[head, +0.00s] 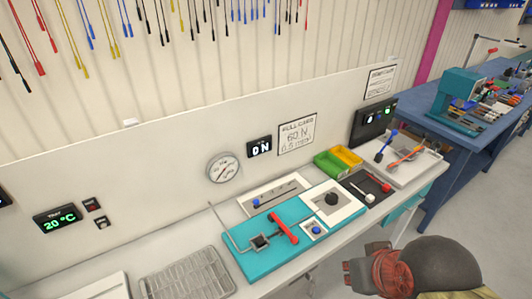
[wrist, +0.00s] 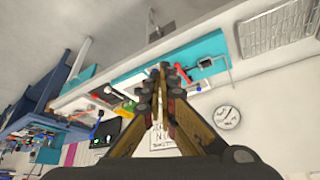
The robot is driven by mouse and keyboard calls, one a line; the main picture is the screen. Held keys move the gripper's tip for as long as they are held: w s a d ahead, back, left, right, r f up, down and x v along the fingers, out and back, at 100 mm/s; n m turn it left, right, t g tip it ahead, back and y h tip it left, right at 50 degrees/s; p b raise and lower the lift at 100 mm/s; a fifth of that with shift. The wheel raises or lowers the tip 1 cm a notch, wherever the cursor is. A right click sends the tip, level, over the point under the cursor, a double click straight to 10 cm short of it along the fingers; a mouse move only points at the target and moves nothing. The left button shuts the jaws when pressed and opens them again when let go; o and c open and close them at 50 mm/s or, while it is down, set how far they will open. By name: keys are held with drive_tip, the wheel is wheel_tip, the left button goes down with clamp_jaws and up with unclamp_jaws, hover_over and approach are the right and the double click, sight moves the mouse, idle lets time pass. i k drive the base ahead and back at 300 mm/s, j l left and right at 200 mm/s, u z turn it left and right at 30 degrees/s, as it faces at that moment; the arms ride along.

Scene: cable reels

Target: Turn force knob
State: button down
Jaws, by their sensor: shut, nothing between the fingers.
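A round black knob (head: 332,199) sits on a white plate (head: 345,211) on the bench, right of the teal fixture. I take it to be the force knob; no label on it is readable. My gripper (head: 349,274) is in front of the bench at lower right, apart from the knob. In the wrist view my gripper (wrist: 165,72) is shut and empty, its fingertips together. The knob cannot be made out there; the fingers cover part of the bench.
The teal fixture (head: 240,245) has a red handle (head: 285,226) and a blue button (head: 316,229) beside it. Green (head: 330,163) and yellow bins (head: 348,157) stand behind. A wire rack (head: 187,275) lies left, a tool tray (head: 408,166) right. Floor is clear at right.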

sight(331, 198)
drive_tip(key=i+l+u, duration=0.15)
drive_tip(key=i, duration=0.25)
drive_tip(key=i+l+u, duration=0.2)
drive_tip(key=i+l, duration=0.15)
drive_tip(key=i, duration=0.05)
